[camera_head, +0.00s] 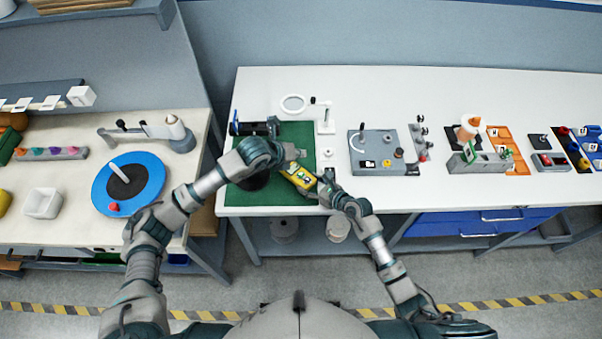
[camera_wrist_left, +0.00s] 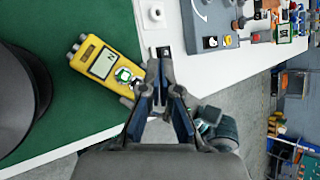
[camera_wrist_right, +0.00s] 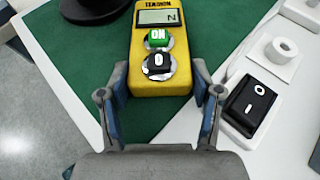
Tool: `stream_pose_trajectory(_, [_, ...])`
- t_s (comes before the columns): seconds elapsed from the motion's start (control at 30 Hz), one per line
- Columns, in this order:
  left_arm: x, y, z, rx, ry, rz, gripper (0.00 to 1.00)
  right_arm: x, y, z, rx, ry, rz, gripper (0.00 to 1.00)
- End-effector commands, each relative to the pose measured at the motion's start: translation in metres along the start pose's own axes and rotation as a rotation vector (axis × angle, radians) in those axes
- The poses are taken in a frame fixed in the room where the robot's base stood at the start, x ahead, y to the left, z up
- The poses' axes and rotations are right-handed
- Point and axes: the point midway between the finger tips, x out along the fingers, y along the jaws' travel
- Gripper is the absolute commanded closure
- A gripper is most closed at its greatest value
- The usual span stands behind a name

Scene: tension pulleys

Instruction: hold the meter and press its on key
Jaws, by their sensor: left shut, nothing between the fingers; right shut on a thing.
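The yellow tension meter (camera_head: 299,178) lies over the green mat (camera_head: 270,197). The right wrist view shows its grey display (camera_wrist_right: 159,17) with an "N", a green ON key (camera_wrist_right: 158,38) and a black 0 key (camera_wrist_right: 158,62). My right gripper (camera_wrist_right: 160,90) is shut on the meter's near end, one finger on each side. My left gripper (camera_head: 297,153) is shut and empty, beside the meter's far side in the head view. In the left wrist view its closed fingertips (camera_wrist_left: 159,70) appear just right of the meter's key end (camera_wrist_left: 104,66); the gap is hard to judge.
A black rocker switch (camera_wrist_right: 249,107) sits on the white table right of the meter. A dark round object (camera_wrist_left: 15,90) is left of the meter.

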Motion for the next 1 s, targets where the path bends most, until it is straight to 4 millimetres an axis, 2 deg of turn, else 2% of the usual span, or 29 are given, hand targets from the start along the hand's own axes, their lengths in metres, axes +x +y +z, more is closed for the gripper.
stream_pose_trajectory(0.5, [0.047,0.035,-0.035,-0.001,0.003,0.002,1.00,0.000,0.000,-0.001,0.001,0.002,0.001,0.87])
stream_pose_trajectory(0.7, [0.054,0.040,-0.040,0.001,0.002,0.002,1.00,0.000,0.000,-0.001,0.002,0.002,0.001,0.87])
stream_pose_trajectory(1.0, [0.056,0.041,-0.041,0.001,0.002,0.002,1.00,0.000,0.000,-0.001,0.002,0.002,0.001,0.87])
